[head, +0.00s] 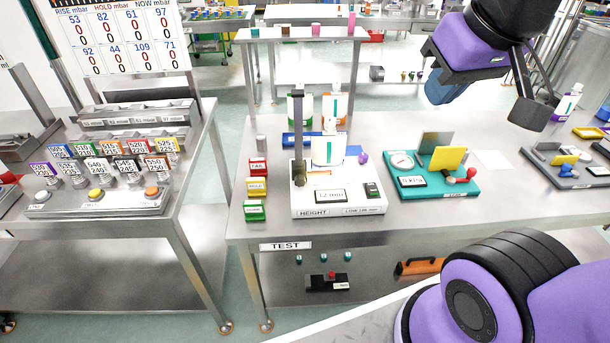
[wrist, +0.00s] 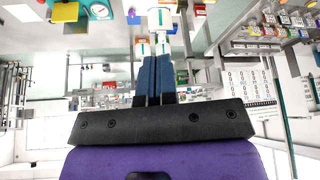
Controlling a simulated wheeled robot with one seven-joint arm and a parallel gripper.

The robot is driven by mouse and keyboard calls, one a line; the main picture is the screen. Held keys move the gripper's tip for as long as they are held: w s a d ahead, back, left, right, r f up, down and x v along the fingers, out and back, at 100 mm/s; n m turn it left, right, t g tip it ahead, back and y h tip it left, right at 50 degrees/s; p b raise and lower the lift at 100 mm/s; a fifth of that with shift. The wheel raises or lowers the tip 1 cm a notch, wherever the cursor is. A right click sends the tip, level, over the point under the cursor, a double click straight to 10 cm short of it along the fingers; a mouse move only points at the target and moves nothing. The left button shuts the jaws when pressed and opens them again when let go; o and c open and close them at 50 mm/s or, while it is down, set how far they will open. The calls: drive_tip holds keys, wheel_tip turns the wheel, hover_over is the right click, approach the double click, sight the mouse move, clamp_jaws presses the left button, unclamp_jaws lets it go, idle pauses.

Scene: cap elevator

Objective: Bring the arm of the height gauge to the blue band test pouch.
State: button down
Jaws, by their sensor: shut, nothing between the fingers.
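The height gauge (head: 345,210) is a white base on the test table, with a dark upright column (head: 299,130) at its left and a display reading 12 mm. A white pouch with a blue band (head: 327,150) stands upright on its base. I cannot clearly tell the gauge's arm from the column, nor its height over the pouch. My gripper (head: 441,92) is in the air up and right of the gauge, apart from it. In the wrist view its blue fingers (wrist: 155,78) are together, with nothing held.
Pouches with a green band (head: 300,108) and an orange band (head: 335,108) stand behind the gauge. A teal device (head: 430,188) with a yellow plate is to its right. Red, yellow and green labelled blocks (head: 257,187) are at its left. A side table (head: 110,210) holds several labelled weights.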

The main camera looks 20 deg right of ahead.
idle(0.3)
drive_tip(key=c, duration=1.2)
unclamp_jaws()
drive_tip(key=shift+w, duration=0.25)
drive_tip(key=shift+c, duration=0.2)
drive_tip(key=o, duration=0.5)
drive_tip(key=w+f, duration=0.1)
drive_tip(key=w, duration=0.1)
drive_tip(key=w+a+f, duration=0.1)
drive_tip(key=w, duration=0.2)
drive_tip(key=w+f, duration=0.1)
drive_tip(key=w, duration=0.1)
drive_tip(key=shift+w+a+f, duration=0.15)
drive_tip(key=shift+w+a, duration=0.2)
drive_tip(key=m+y, duration=0.2)
drive_tip(key=m, duration=0.2)
hover_over(302, 177)
drive_tip(key=s+d, duration=0.2)
drive_tip(key=s, duration=0.3)
wheel_tip(302, 177, down, 29)
drive_tip(key=shift+x, duration=5.5)
drive_tip(key=shift+w+a, duration=0.15)
drive_tip(key=shift+a, duration=0.05)
drive_tip(key=shift+r, duration=0.2)
drive_tip(key=c, duration=0.8)
